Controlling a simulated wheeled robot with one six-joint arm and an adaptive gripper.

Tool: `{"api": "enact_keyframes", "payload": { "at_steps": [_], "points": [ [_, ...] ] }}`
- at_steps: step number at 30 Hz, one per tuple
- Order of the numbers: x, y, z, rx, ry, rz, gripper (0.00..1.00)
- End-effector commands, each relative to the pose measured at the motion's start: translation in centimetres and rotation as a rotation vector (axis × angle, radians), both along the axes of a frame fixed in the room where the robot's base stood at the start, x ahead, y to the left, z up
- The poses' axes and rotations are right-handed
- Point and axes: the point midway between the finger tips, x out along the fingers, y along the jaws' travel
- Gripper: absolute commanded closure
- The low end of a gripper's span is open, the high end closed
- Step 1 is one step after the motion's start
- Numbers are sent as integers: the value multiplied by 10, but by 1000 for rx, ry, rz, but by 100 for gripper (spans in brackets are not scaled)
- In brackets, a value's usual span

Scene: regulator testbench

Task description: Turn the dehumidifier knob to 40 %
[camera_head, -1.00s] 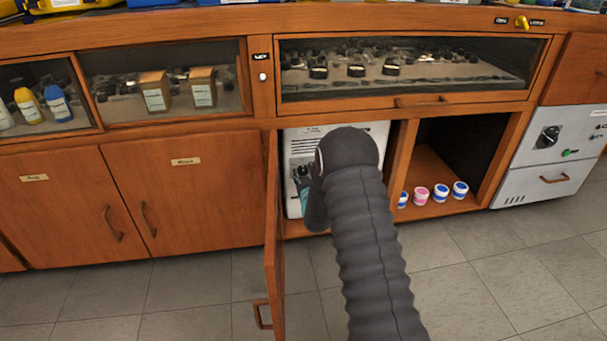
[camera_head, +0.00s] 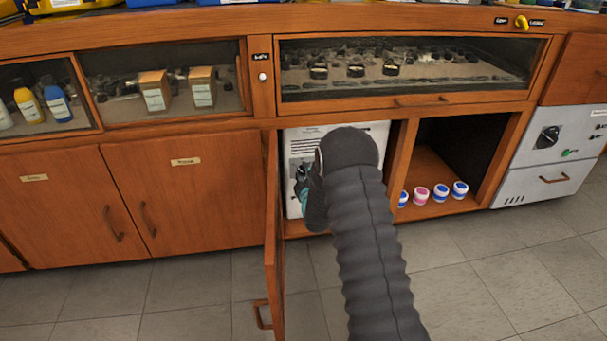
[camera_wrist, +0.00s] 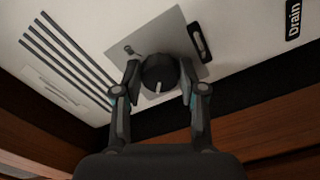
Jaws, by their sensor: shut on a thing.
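The white dehumidifier (camera_head: 303,143) stands inside the open cabinet bay in the head view, partly hidden by my arm. In the wrist view its front panel (camera_wrist: 110,30) has dark vent slots and a grey plate (camera_wrist: 175,38). The round black knob (camera_wrist: 159,74) with a white pointer mark sits on that plate. My gripper (camera_wrist: 160,83) has a finger on each side of the knob and is shut on it. In the head view my gripper (camera_head: 303,188) is at the panel and the knob is hidden. I cannot read any scale around the knob.
An open cabinet door (camera_head: 273,235) stands just left of my arm. A shelf bay to the right holds several small jars (camera_head: 440,193). A dark slot-like part (camera_wrist: 200,42) and a "Drain" label (camera_wrist: 293,20) are near the knob. The floor in front is clear.

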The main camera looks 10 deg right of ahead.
Motion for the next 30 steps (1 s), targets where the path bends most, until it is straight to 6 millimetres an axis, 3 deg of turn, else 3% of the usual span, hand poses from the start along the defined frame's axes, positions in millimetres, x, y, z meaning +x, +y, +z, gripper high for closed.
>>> {"api": "enact_keyframes", "payload": {
  "at_steps": [12, 27, 28, 30],
  "points": [
    [0, 1, 0, -170, 0, 1, 94],
    [0, 1, 0, -189, 0, 1, 94],
    [0, 1, 0, -189, 0, 1, 57],
    [0, 1, 0, -189, 0, 1, 39]
  ]
}}
